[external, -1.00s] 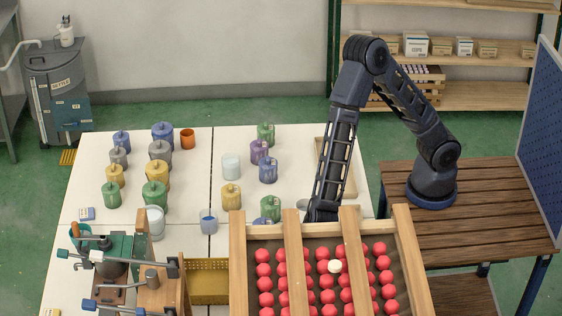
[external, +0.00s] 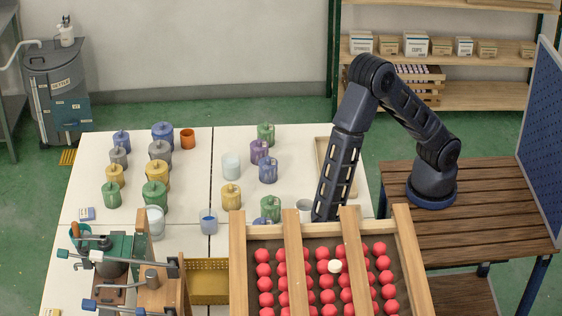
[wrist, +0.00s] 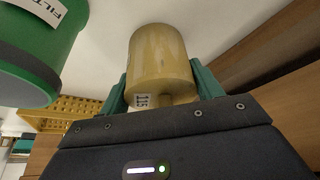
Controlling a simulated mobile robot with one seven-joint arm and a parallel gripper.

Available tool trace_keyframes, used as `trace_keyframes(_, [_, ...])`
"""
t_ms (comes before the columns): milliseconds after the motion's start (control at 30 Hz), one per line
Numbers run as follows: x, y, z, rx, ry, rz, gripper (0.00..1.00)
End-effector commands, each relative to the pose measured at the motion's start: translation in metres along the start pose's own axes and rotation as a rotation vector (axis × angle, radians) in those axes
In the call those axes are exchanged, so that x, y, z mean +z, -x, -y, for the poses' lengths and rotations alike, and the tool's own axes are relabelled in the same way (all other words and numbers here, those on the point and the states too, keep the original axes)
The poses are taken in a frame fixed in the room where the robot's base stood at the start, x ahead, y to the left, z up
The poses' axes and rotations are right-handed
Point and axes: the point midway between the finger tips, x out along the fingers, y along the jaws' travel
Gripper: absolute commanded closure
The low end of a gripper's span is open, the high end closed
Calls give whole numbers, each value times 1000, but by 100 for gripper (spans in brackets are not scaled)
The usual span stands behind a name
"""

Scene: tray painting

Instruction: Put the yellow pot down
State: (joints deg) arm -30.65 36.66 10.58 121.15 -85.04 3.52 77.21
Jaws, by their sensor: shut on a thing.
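In the wrist view a yellow pot (wrist: 160,52) with a small numbered label sits between the two green fingers of my gripper (wrist: 160,84). My gripper is shut on it. Whether the pot touches the surface below, I cannot tell. In the external view my gripper and the held pot are hidden behind the wooden rack. Other yellow pots stand on the white table: one at front centre (external: 231,196) and two at the left (external: 157,175).
A green pot (wrist: 40,45) is close on the left in the wrist view. The wooden rack (external: 237,265) with red balls stands in front of my arm. The white table (external: 190,200) has bare patches between pots.

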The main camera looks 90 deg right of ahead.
Motion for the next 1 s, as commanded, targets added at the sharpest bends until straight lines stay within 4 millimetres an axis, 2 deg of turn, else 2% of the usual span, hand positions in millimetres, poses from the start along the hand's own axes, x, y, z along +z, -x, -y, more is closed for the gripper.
trace_keyframes(600, [2,-7,0,2,-1,2,69])
trace_keyframes(633, [2,-7,0,2,-2,2,29])
trace_keyframes(667, [2,-7,0,2,-2,2,26])
trace_keyframes(1000, [1,-6,1,1,-1,1,26])
